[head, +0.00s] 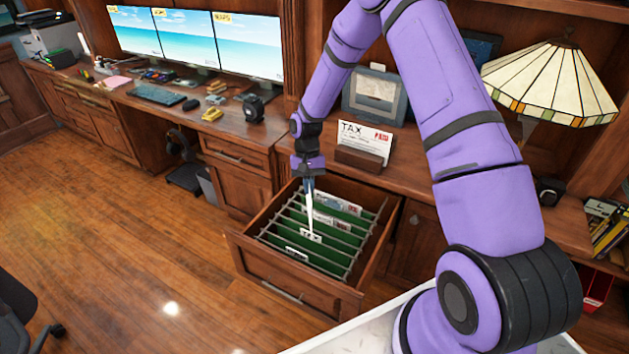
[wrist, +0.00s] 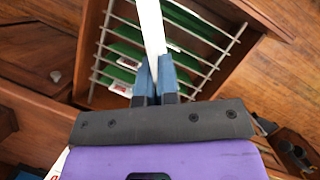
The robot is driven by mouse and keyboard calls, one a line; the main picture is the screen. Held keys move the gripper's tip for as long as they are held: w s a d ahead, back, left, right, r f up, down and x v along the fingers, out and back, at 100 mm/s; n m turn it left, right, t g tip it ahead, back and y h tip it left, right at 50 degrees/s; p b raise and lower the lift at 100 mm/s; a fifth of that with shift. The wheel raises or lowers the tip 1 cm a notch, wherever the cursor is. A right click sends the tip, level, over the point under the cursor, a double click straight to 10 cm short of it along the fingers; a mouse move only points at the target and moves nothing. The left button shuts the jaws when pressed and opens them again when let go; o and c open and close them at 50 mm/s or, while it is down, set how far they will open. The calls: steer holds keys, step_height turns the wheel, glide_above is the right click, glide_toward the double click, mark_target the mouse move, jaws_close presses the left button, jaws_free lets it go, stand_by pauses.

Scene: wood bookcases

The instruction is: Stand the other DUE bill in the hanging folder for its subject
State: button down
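My gripper (head: 309,184) is above the open drawer, pointing down, shut on a thin white bill (head: 309,215). The bill is seen nearly edge-on, so its print cannot be read; it also shows in the wrist view (wrist: 151,28) between the blue fingertips (wrist: 155,85). Its lower end is close over the folders; I cannot tell whether it is inside one. Green hanging folders (head: 326,262) hang on rails in the drawer (head: 290,292). One front tab reads TAX (head: 311,236). White papers (head: 334,220) show among the folders behind. Another bill marked TAX with a red stamp (head: 365,141) stands on the desk.
The wooden holder (head: 358,160) carries the TAX bill behind the drawer. Monitors (head: 200,40) and small desk items are at left. The floor left of the drawer is clear.

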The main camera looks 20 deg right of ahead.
steer(key=s+a+f+m+t+y, duration=0.1)
steer(key=a+f+m+t, duration=0.15)
steer(key=m, duration=0.75)
steer(key=a+f+m+t+y, duration=0.1)
steer(key=a+m+t, duration=0.25)
steer(key=m, duration=0.75)
step_height(320, 180, down, 17)
steer(key=s+d+m+t, duration=0.1)
steer(key=m+t, duration=0.1)
steer(key=m, duration=0.2)
steer(key=shift+r+h, duration=0.2)
steer(key=shift+h, duration=0.1)
steer(key=c, duration=1.3)
jaws_free()
steer(key=v, duration=1)
steer(key=shift+r, duration=0.35)
